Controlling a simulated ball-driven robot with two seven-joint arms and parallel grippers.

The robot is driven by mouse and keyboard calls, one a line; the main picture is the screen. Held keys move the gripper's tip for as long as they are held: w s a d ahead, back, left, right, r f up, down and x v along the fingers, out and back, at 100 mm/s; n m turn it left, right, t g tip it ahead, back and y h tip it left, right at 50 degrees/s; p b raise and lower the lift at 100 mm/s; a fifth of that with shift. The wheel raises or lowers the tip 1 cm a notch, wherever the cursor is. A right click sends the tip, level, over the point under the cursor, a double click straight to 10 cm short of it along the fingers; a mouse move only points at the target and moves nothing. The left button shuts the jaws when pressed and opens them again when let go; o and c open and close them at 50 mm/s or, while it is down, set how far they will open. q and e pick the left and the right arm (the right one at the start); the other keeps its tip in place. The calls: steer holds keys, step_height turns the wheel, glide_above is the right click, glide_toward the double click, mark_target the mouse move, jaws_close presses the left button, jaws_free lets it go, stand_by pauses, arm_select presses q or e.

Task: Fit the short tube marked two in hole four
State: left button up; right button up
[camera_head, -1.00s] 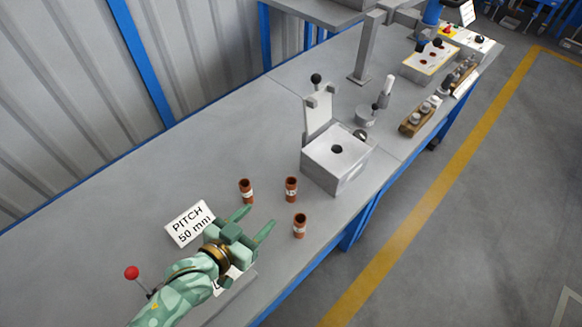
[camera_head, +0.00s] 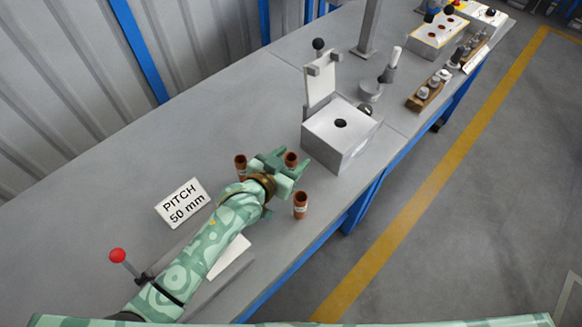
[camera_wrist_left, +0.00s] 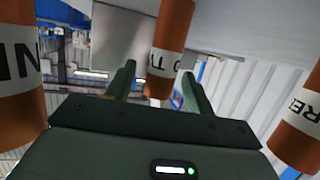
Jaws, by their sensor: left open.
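Three short red-brown tubes with white labels stand on the bench. My left gripper (camera_head: 292,157) is open, with its fingers either side of the middle tube (camera_head: 291,159). In the left wrist view this tube (camera_wrist_left: 168,45) stands between the finger ends; its label is only partly readable, with a "T" showing. A metal block (camera_head: 333,148) with one dark hole (camera_head: 340,123) is just beyond the gripper. I cannot read any hole number. My right gripper is out of view.
A "PITCH 50 mm" card (camera_head: 182,203) lies left of my arm. A red-knobbed lever (camera_head: 117,256) stands near my forearm, and a white plate (camera_head: 229,257) is partly under it. An upright bracket (camera_head: 320,85) rises behind the block.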

arm_select(q)
steer(key=c, duration=1.1)
jaws_close()
steer(key=shift+r, duration=0.2)
